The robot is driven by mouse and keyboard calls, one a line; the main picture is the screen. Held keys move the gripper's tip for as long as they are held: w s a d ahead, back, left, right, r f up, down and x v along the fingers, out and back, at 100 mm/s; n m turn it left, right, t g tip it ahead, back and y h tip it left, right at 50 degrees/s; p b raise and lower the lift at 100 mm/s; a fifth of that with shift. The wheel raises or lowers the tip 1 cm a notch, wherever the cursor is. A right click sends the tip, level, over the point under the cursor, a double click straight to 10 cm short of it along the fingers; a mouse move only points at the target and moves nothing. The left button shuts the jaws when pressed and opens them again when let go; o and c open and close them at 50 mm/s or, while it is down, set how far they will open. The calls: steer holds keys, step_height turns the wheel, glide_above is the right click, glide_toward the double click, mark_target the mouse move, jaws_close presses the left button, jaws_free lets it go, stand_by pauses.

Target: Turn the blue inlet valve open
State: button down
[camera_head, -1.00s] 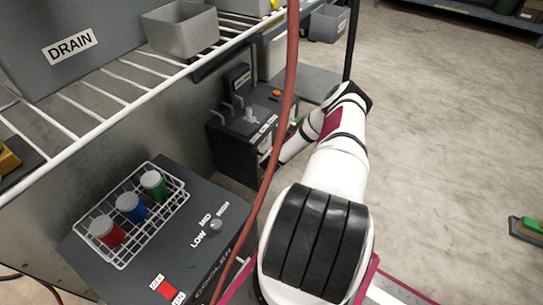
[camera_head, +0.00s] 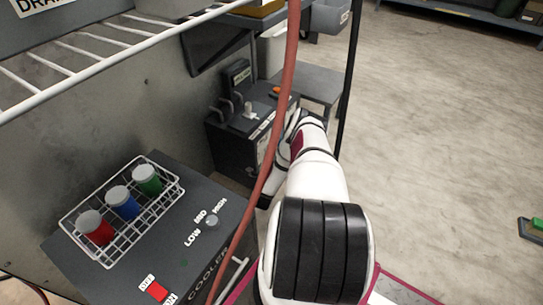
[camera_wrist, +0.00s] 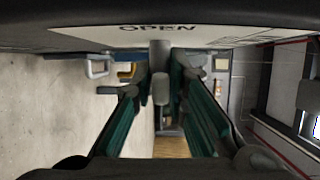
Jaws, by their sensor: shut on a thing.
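In the wrist view my gripper (camera_wrist: 158,82) has its green-padded fingers on either side of a grey handle (camera_wrist: 160,88), shut on it. No clearly blue valve can be made out; a small blue strip (camera_wrist: 128,55) shows behind the left finger. In the head view my arm reaches to the right side of a dark control box (camera_head: 232,143), and my gripper is hidden there. Whether the grey handle belongs to the inlet valve cannot be told.
A grey cooler (camera_head: 205,255) stands at the front left, with a wire basket (camera_head: 128,236) of red, blue and green jars on it. A red hose (camera_head: 277,130) hangs in front of the control box. A wire shelf (camera_head: 120,65) is above. Open floor (camera_head: 440,140) lies right.

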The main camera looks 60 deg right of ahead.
steer(key=shift+h, duration=0.3)
steer(key=c, duration=1.7)
jaws_free()
steer(key=shift+v, duration=3.75)
steer(key=shift+s+f, duration=0.1)
